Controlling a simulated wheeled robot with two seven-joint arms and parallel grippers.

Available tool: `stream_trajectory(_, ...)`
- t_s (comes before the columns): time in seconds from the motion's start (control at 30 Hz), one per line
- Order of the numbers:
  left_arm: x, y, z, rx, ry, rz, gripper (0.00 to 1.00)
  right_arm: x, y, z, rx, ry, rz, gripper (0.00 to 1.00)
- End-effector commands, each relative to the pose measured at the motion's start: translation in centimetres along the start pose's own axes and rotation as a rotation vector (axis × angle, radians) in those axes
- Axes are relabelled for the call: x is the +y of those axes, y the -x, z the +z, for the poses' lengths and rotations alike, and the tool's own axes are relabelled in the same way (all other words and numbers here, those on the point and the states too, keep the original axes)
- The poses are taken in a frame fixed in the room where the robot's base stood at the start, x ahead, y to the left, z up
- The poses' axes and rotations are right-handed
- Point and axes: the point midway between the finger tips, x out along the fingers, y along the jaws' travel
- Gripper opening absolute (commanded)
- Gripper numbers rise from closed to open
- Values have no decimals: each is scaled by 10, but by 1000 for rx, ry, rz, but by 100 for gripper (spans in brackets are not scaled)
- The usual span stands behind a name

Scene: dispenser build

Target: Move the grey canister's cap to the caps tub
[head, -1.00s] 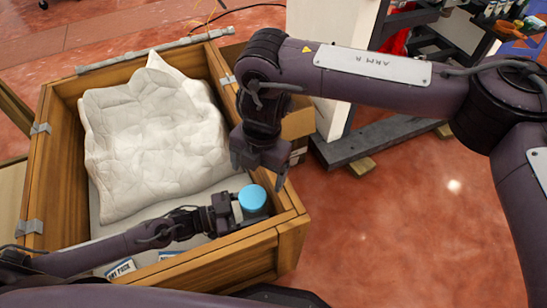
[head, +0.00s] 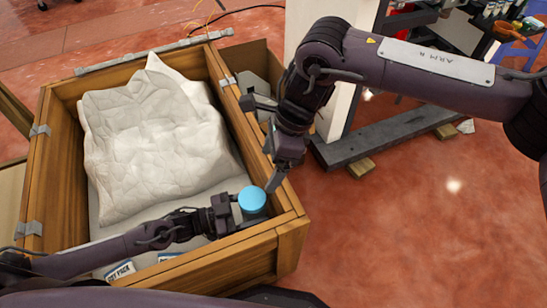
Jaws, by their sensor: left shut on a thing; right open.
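The grey canister (head: 254,215) stands in the front right corner of a wooden crate (head: 290,232). Its round blue cap (head: 252,198) sits on top. My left gripper (head: 233,211) is shut on the canister from the left, just below the cap; the jaws partly hide its body. My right gripper (head: 263,145) is open and empty, tilted over the crate's right wall, above and behind the cap and apart from it. I cannot make out a caps tub for certain; my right arm covers part of the area beyond the crate's right wall.
A crumpled white sheet or bag (head: 150,140) fills much of the crate. Printed packets (head: 120,271) lie at its front edge. A side bin (head: 258,62) adjoins the crate's right wall. A white post on a grey foot (head: 400,130) stands at right. Red floor is open at lower right.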

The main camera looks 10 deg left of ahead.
Motion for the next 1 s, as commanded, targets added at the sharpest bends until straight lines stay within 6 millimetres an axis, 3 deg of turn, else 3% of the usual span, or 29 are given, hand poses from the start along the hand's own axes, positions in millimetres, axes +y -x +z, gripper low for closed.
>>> stream_trajectory(0.2, 0, 0, 0, -1, 0, -1, 20, 0, 5, -2, -28, 246, 0, 86)
stream_trajectory(0.37, 0, 0, 0, -1, -1, -1, 20, 0, 0, -3, -33, 301, 1, 86)
stream_trajectory(1.0, 0, 0, 0, -1, -1, -1, 20, 1, -103, 0, -32, 300, 2, 86)
